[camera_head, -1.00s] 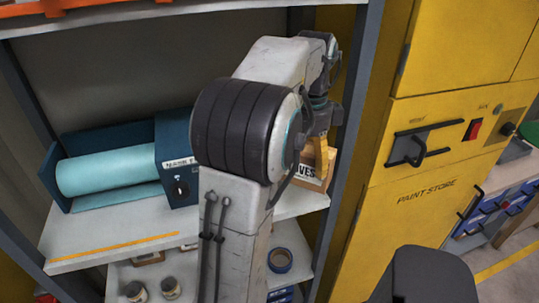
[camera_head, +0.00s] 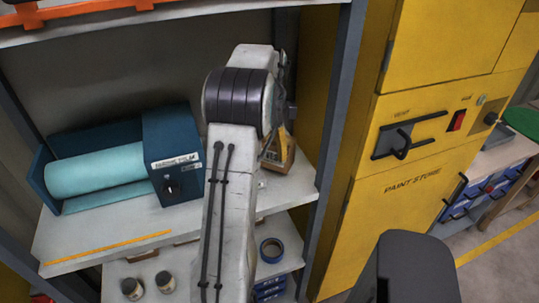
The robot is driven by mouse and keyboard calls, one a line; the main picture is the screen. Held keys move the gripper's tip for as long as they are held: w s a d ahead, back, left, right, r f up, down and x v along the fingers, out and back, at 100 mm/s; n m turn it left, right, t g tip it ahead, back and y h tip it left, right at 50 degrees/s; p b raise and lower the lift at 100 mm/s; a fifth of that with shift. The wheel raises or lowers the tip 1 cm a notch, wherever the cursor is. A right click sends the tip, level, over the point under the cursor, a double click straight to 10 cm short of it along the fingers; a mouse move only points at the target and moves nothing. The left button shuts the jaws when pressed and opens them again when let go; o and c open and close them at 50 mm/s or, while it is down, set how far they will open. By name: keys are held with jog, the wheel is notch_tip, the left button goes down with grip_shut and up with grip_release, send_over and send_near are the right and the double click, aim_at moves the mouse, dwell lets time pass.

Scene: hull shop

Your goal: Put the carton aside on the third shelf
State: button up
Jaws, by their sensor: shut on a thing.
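The carton (camera_head: 273,161), a small tan box, is at the right end of the shelf board (camera_head: 120,229) that also bears a teal roll. My arm hides its left part. My gripper (camera_head: 284,140), with a yellow finger showing, is shut on the carton from above, mostly hidden behind my arm. I cannot tell whether the carton's base touches the board or hangs just above it.
A blue dispenser (camera_head: 174,150) with the teal roll (camera_head: 95,171) fills the board's left. Jars (camera_head: 132,288) and a blue tape ring (camera_head: 271,250) are on the board below. A grey post (camera_head: 334,130) and yellow paint cabinet (camera_head: 400,210) stand right.

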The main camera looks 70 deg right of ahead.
aim_at(270, 158)
jog(key=shift+f, duration=1.95)
jog(key=shift+f, duration=0.1)
jog(key=o, duration=1.1)
jog(key=shift+o, duration=0.2)
notch_tip(270, 158, up, 12)
jog(key=shift+r+p, duration=0.1)
jog(key=shift+p, duration=0.4)
